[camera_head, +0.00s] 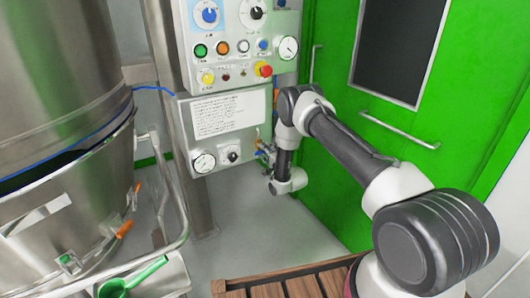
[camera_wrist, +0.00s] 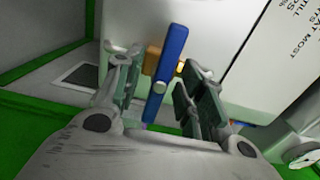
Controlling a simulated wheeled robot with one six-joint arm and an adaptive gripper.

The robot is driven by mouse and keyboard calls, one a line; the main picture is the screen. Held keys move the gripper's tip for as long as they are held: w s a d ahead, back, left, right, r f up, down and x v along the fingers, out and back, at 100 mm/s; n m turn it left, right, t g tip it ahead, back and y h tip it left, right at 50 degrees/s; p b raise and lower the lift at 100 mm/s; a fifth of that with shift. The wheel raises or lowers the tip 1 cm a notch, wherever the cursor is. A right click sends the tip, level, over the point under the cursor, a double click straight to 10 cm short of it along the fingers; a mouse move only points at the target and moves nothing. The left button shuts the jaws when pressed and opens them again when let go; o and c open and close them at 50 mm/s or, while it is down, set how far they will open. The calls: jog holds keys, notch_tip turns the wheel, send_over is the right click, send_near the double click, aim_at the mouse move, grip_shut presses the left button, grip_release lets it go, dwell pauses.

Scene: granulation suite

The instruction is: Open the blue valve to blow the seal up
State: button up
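The blue valve handle (camera_wrist: 168,68) is a flat blue lever, standing steep and slightly tilted in the wrist view, with a brass valve body (camera_wrist: 152,60) behind it. My gripper (camera_wrist: 163,62) is open, one finger on each side of the lever. Gaps show on both sides, so the fingers do not appear to grip it. In the head view, a small blue and orange fitting (camera_head: 262,152) shows at the right edge of the lower panel. My arm's end is beside it, and the gripper itself is hidden there.
The control panel (camera_head: 223,50) carries knobs, buttons and a red emergency stop (camera_head: 263,69). A pressure gauge (camera_head: 204,162) sits on the lower box. A steel vessel (camera_head: 50,80) stands left, a green door (camera_head: 440,130) right. A wooden slatted platform (camera_head: 290,285) lies below.

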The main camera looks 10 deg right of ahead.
jog(key=shift+w, duration=0.15)
grip_shut()
jog(key=shift+n, duration=0.3)
jog(key=n, duration=0.3)
jog(key=shift+n, duration=0.3)
jog(key=n, duration=0.4)
jog(key=shift+n, duration=0.3)
jog(key=n, duration=0.4)
jog(key=shift+n, duration=2.5)
